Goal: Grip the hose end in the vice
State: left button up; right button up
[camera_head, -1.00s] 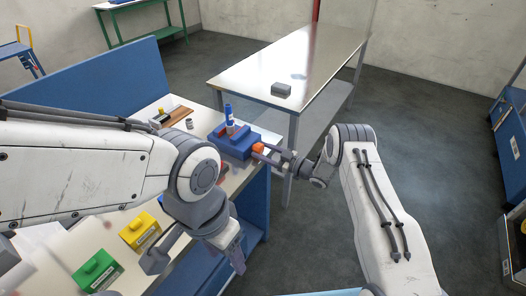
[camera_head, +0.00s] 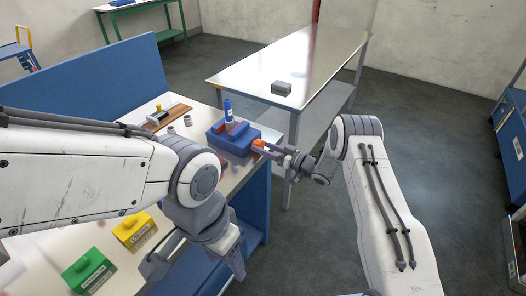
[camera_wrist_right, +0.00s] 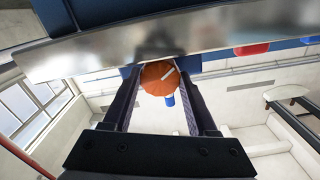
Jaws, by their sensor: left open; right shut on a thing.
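The blue vice (camera_head: 222,142) stands on the far right corner of the near bench, with reddish jaw parts on top. A blue upright piece with a pale band, which looks like the hose end (camera_head: 228,108), stands between the jaws. I cannot tell how tightly they hold it. My right gripper (camera_head: 266,148) is shut on the orange knob (camera_head: 258,144) at the vice's right side. The right wrist view shows the knob (camera_wrist_right: 160,78), with a white mark, between the two fingers. My left gripper (camera_head: 197,262) is open and empty at the bench's front edge.
A yellow box (camera_head: 134,232) and a green box (camera_head: 88,271) stand on the near bench, left of my left gripper. Small grey pieces (camera_head: 187,120) lie behind it near the vice.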

jog(key=shift+d+m+b, duration=0.1)
jog(key=shift+m+b, duration=0.25)
jog(key=shift+m, duration=0.45)
jog(key=o, duration=1.4)
jog(key=shift+c, duration=0.2)
jog(key=b+v, duration=0.2)
jog(key=v, duration=0.8)
jog(key=shift+s+d, duration=0.15)
